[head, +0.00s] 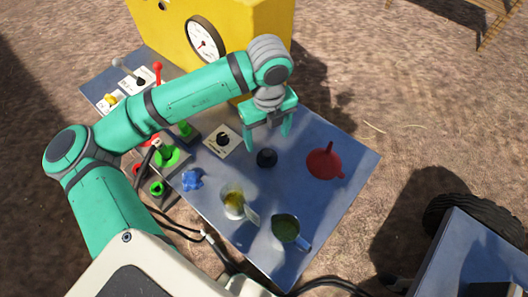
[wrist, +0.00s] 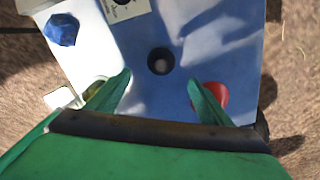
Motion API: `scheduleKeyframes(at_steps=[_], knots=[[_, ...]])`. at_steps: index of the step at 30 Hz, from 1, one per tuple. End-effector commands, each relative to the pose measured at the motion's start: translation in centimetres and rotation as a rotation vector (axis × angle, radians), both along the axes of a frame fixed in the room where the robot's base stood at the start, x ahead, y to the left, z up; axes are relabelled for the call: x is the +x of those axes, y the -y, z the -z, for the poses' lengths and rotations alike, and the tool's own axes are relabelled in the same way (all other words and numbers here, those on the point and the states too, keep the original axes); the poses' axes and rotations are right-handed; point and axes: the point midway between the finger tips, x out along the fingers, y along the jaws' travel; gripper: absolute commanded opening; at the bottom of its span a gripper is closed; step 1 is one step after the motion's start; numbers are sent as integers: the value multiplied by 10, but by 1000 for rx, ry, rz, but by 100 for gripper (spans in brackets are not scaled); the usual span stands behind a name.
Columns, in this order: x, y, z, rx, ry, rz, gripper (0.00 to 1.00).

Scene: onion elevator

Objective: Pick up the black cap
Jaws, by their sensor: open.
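The black cap (head: 266,157) lies on the metal table near its middle. It also shows in the wrist view (wrist: 160,61), as a dark round piece with a lighter centre, beyond and between my fingertips. My gripper (head: 266,138) is open and empty, pointing down above the table close to the cap. In the wrist view its two green fingers (wrist: 158,82) are spread wide, apart from the cap. Nothing hides the cap in either view.
A red funnel (head: 324,162) lies right of the cap. A green-filled jug (head: 286,230), a glass with yellowish contents (head: 233,203) and a blue knob (head: 193,180) stand nearer. A black dial on a white plate (head: 223,140) is left. A yellow box (head: 245,28) stands behind.

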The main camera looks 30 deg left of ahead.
Motion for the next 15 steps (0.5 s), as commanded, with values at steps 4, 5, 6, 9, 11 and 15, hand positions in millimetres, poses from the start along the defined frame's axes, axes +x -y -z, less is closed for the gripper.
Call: scheduleKeyframes(at_steps=[4, 5, 6, 9, 11, 15], knots=[[-1, 0, 22, -2, -3, 0, 74], [-1, 0, 27, -2, -3, 0, 74], [-1, 0, 32, -1, -3, -1, 74], [0, 0, 44, -1, -2, -1, 74], [0, 0, 48, -1, -1, -1, 74], [0, -1, 55, -1, 0, -2, 74]])
